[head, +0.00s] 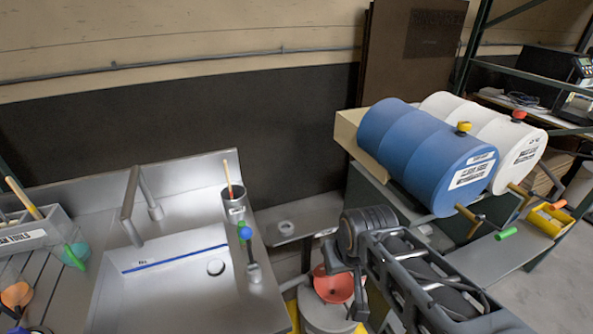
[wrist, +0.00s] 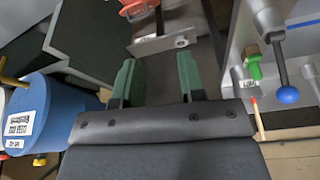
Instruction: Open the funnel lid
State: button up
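The red-orange funnel (head: 334,288) sits low at the bottom centre of the head view, on top of a grey round container (head: 325,318). My arm partly covers it there. An orange-red part, apparently the funnel (wrist: 138,7), is cut off by the top edge of the wrist view. I cannot make out a separate lid or whether it is open. My gripper (wrist: 157,78) is open, its two green fingers wide apart with nothing between them. The funnel lies beyond the fingertips, not touching them. In the head view my wrist is above the funnel and the fingers are not clear.
A grey shelf (head: 306,222) sits behind the funnel; it is also in the wrist view (wrist: 158,45), just beyond the fingers. A metal sink (head: 170,285) is at left. A blue drum (head: 415,150) and a white drum (head: 515,130) lie on a rack at right.

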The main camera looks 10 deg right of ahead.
jog(key=w+d+f+m+g+b, duration=0.1)
jog(key=w+d+f+m+b, duration=0.15)
jog(key=f+b, duration=0.3)
jog(key=w+d+f+m+b, duration=0.1)
jog(key=w+f+b, duration=0.35)
jog(key=f, duration=0.25)
jog(key=w+d+f+m+g+b, duration=0.1)
jog(key=w+d+f+m+b, duration=0.15)
jog(key=f+b, duration=0.4)
jog(key=w+d+f+m+t+b, duration=0.1)
jog(key=w+d+f+m+b, duration=0.15)
jog(key=w+m, duration=0.8)
jog(key=b+x, duration=0.3)
jog(key=x, duration=1)
jog(key=shift+w+d+r+b, duration=0.1)
jog(key=shift+w+d+b, duration=0.05)
jog(key=shift+b, duration=0.2)
jog(key=shift+c, duration=0.5)
grip_shut()
